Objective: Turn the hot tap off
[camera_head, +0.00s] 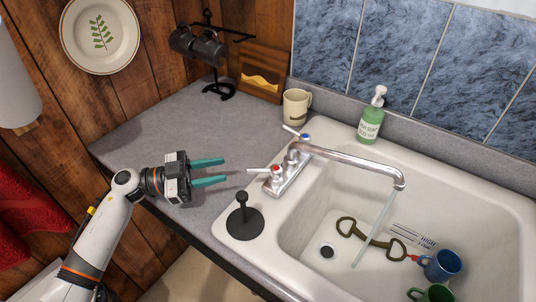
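The hot tap handle (273,170) has a red mark and a white lever pointing left, at the near end of the chrome faucet (300,160). The cold handle (304,137), marked blue, is at the far end. Water (376,226) runs from the spout into the white sink (430,190). My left gripper (226,171) is open, its two teal fingers apart and pointing right at the hot lever. A small gap shows between the fingertips and the lever tip, and nothing is between the fingers. My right gripper is out of view.
A black stopper-like object (244,220) stands on the sink's near-left corner, below the hot handle. A soap bottle (371,117) and a cream mug (296,107) stand behind the faucet. A blue mug (441,266) and a bit-like metal piece (372,240) lie in the sink. The left counter (170,130) is mostly clear.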

